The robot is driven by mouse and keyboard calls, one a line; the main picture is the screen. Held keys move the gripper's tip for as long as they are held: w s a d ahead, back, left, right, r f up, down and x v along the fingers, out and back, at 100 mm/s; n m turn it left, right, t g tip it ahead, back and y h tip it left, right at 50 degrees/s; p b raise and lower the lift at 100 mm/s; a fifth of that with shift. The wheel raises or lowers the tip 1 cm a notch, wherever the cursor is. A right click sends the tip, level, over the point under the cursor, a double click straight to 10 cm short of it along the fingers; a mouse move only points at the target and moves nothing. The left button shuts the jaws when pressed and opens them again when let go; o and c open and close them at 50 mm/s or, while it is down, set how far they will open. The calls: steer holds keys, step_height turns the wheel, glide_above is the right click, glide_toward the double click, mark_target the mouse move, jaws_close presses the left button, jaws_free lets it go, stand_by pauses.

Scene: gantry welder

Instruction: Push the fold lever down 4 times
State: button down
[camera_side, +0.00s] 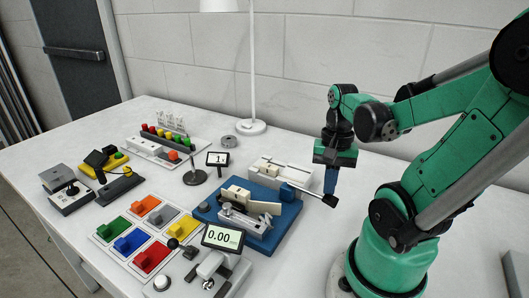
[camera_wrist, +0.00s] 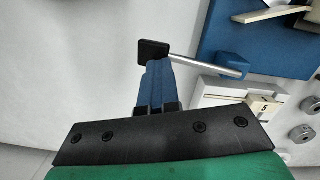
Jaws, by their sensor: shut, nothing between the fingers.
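The fold lever is a metal rod with a black end grip (camera_side: 330,200), reaching right from a blue fixture (camera_side: 290,212). In the wrist view the rod (camera_wrist: 212,67) runs to the black grip (camera_wrist: 153,52) beyond my fingertips. My gripper (camera_side: 329,191) points down, its blue fingers shut and empty, right at the black grip. In the wrist view my gripper (camera_wrist: 158,64) overlaps the grip's near edge. I cannot tell whether they touch. A small display (camera_side: 217,158) behind the fixture seems to read 1.
A white block device (camera_side: 281,171) stands just behind the lever. A display reading 0.00 (camera_side: 222,237) is in front of the fixture. Coloured blocks on pads (camera_side: 150,257) lie to the left. A lamp (camera_side: 252,126) stands behind. The white table right of the lever is clear.

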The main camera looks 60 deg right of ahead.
steer(key=shift+f, duration=0.35)
steer(key=d, duration=0.2)
steer(key=w+d+r, duration=0.1)
steer(key=shift+r, duration=0.1)
steer(key=r, duration=0.5)
steer(key=shift+d+r, duration=0.25)
stand_by(0.7)
steer(key=a+r, duration=0.2)
steer(key=r, duration=0.2)
steer(key=shift+s+a, duration=0.35)
steer(key=shift+a, duration=0.05)
